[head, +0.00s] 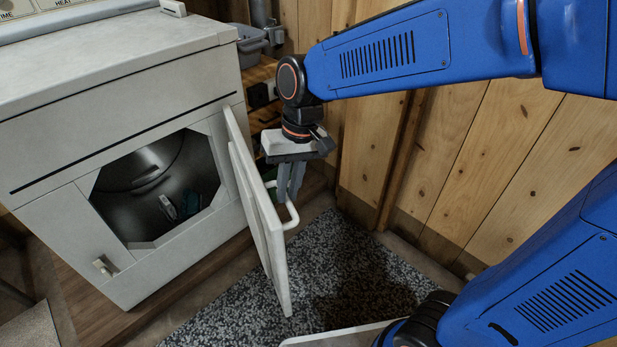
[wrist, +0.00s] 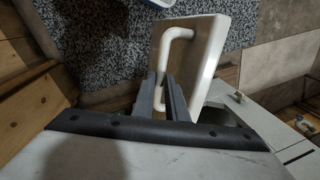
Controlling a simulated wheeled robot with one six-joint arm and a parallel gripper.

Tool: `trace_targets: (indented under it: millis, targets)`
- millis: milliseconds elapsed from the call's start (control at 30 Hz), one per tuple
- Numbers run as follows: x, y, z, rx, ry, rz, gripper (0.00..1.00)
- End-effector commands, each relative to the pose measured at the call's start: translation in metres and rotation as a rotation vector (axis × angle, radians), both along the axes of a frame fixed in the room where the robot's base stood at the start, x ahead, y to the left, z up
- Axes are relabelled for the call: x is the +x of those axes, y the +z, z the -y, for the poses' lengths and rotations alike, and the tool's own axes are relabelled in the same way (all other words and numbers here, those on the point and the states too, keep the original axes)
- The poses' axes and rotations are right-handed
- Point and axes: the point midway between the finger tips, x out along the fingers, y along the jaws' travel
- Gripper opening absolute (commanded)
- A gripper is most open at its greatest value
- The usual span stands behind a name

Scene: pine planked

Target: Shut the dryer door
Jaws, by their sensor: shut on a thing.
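The white dryer (head: 130,120) stands at the left in the head view. Its door (head: 262,225) is swung wide open on the right side of the opening and sticks out toward me. A dark drum with some cloth in it (head: 180,205) shows through the opening. The door's white bar handle (head: 292,208) is on the door's right face. My gripper (head: 291,190) points down and is shut on the handle. In the wrist view the fingers (wrist: 168,100) close around the handle (wrist: 165,60), beside the door (wrist: 208,62). The exact contact is partly hidden by the fingers.
A pine plank wall (head: 470,150) stands close behind and to the right of my gripper. A speckled dark rug (head: 330,270) covers the floor in front of the dryer. A grey basket (head: 250,42) sits on a shelf beyond the dryer.

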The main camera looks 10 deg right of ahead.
Motion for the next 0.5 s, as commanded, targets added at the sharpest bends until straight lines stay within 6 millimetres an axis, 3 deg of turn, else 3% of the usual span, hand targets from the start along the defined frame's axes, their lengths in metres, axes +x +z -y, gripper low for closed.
trace_targets:
  millis: [500]
  targets:
    - [-0.028, 0.000, -0.103, 0.001, -0.241, 0.001, 0.00]
